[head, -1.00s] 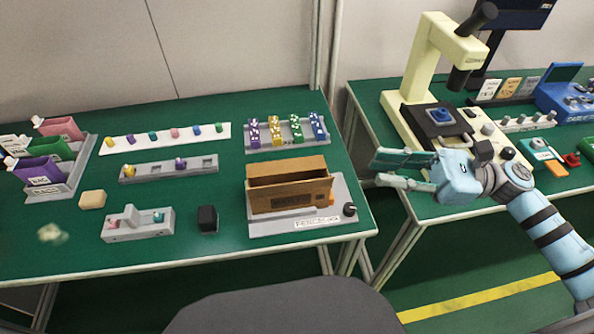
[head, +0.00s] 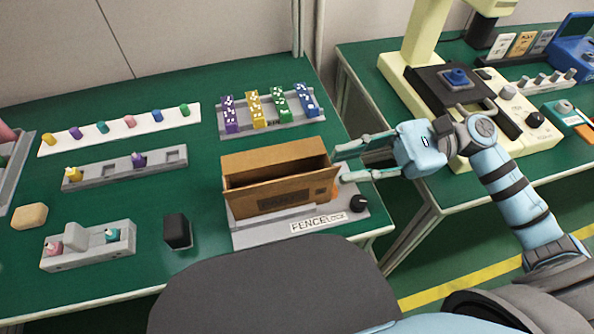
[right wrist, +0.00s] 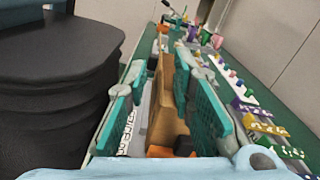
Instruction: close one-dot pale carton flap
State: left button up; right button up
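A brown open-topped carton (head: 265,202) stands in the grey fixture (head: 250,238) lettered "FENCELOCK" on the left table. A raised panel shows along its back. I cannot make out a dot mark or a pale carton. My right gripper (head: 339,164) is open and empty just right of the carton's right end, fingers pointing at it. In the right wrist view the brown carton (right wrist: 180,82) lies ahead, between the open teal-padded fingers (right wrist: 160,78); whether they touch it I cannot tell. My left gripper is not in view.
A black knob (head: 359,204) sits at the fixture's right. A rack of dotted coloured blocks (head: 270,122) stands behind the carton. A black block (head: 176,231) and a grey holder (head: 88,245) are to the left. A dark grey rounded shape (head: 270,285) fills the front.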

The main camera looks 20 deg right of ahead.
aim_at(297, 176)
jog(key=a, duration=0.9)
jog(key=shift+c, duration=0.3)
